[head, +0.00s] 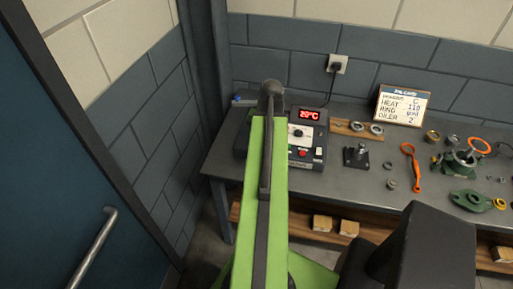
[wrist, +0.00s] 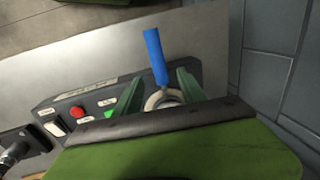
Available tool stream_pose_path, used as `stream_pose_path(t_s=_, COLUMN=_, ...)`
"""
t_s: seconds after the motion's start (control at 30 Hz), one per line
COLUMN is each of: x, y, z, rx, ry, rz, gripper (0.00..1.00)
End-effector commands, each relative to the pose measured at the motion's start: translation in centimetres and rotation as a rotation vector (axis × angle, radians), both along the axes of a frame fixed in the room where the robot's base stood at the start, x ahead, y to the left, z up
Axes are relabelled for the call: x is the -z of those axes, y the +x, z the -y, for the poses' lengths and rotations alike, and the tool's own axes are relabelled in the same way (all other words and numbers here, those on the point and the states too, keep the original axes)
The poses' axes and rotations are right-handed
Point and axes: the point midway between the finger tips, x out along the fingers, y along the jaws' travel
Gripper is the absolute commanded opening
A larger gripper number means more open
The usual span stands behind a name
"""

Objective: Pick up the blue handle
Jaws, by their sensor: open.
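In the head view a small blue piece, likely the same handle (head: 243,99), shows at the back left of the bench, beside my arm. My gripper (wrist: 158,80) is open. I cannot tell the depth gap. In the head view my arm hides my gripper.
A pale ring (wrist: 163,98) lies between my fingers in the wrist view. The heater box (head: 306,138) with a red "20°C" display stands beside my arm. A sign (head: 401,106), an orange spanner (head: 412,166) and green casing parts (head: 469,200) are to the right. A wall is at the left.

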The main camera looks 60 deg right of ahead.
Motion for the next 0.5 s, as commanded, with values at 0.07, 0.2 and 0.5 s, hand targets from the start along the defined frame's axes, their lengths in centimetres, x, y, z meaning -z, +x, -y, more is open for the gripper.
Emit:
stream_pose_path(t_s=0.07, x=1.2, y=0.2, z=0.1, rx=0.000, ry=0.000, rz=0.000, gripper=0.48)
stream_pose_path(t_s=0.2, x=3.8, y=0.7, z=0.2, rx=0.000, ry=0.000, rz=0.000, gripper=0.48)
stream_pose_path(t_s=0.5, x=4.8, y=1.0, z=0.0, rx=0.000, ry=0.000, rz=0.000, gripper=0.48)
